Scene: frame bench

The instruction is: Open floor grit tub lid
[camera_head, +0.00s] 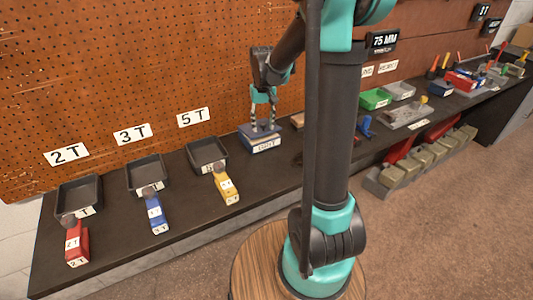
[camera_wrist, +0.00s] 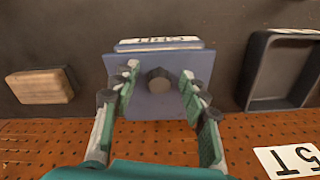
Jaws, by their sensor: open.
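The grit tub (camera_head: 266,146) is a small blue-grey box with a white front label, standing on the dark bench near the pegboard. Its flat blue lid (camera_wrist: 150,106) lies on top, with a round dark knob (camera_wrist: 159,82) in the middle. My gripper (camera_head: 265,115) points down over the lid. In the wrist view its fingers are apart, one on each side of the knob, with clear gaps to it. I cannot tell how high the fingertips are above the lid. The lid looks seated on the tub.
A black tray (camera_head: 207,153) marked 5T stands left of the tub, with two similar trays further left. A wooden block (camera_wrist: 40,86) lies beside the tub. The pegboard (camera_head: 150,60) rises behind. A green bin (camera_head: 375,99) stands further right on the bench.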

